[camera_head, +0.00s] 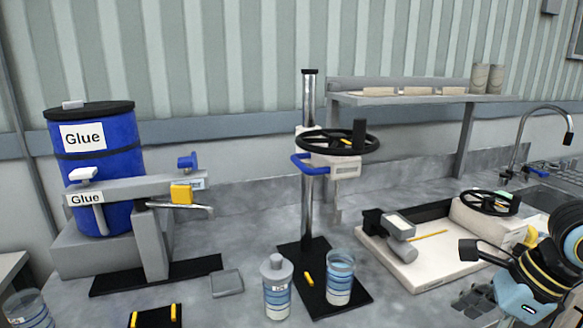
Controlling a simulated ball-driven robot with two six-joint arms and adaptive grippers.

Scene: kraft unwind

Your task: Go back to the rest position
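My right arm (545,270), with blue caps and black and yellow rings, comes in at the right edge, in front of the white tray machine. A dark grey part (482,250) reaches left beside it. It may be my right gripper, but I cannot make out two fingertips or anything held. My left arm and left gripper do not show in the head view.
A blue glue drum (118,160) stands at left. A black-wheeled press (335,145) stands mid-bench, with a bottle (277,290) and a striped cup (340,280) at its base. The white tray (420,270) is close to my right arm. A sink tap (540,115) stands far right.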

